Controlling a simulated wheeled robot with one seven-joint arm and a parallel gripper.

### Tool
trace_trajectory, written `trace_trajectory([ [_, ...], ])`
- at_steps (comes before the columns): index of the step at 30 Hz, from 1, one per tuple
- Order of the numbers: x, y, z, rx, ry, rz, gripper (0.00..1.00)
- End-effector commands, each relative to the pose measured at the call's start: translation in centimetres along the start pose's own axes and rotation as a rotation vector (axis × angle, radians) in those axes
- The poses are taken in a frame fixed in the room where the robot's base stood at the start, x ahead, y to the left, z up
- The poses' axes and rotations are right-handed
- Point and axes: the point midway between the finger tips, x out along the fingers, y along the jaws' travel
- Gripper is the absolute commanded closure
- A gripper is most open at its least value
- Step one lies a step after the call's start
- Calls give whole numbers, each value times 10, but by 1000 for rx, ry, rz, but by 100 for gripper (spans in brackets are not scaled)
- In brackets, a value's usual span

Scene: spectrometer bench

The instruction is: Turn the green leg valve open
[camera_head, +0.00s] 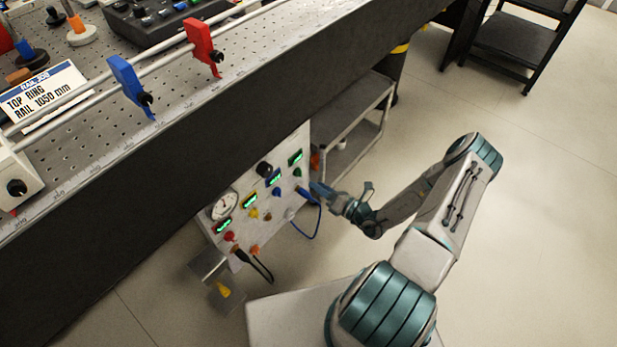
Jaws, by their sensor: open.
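A white panel (262,205) hangs tilted below the bench edge, with several coloured knobs and small green-lit displays. The green valve (297,172) is a small green knob near the panel's upper right, below a display (295,157). Its exact turn position is too small to tell. My gripper (341,192) is open and empty, just right of the panel and a little lower than the green valve. It appears apart from the valve, with no visible contact. A blue valve (277,191), a yellow valve (267,214) and a red valve (229,236) sit lower left.
A blue cable (316,222) loops from the panel close to my gripper. A black cable (262,268) hangs lower left. A round gauge (224,205) is at the panel's left. A grey cart (352,140) stands behind the panel. The bench edge (200,160) overhangs. Open floor lies right.

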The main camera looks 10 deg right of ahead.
Motion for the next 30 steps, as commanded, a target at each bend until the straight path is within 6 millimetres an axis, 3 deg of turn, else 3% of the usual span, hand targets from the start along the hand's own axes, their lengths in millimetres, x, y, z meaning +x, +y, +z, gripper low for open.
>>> trace_trajectory([
  [3, -27, 1, 2, 1, -2, -2, 51],
  [10, -60, 0, 0, 1, -1, -1, 51],
  [30, -67, 0, 0, 0, 1, 1, 51],
])
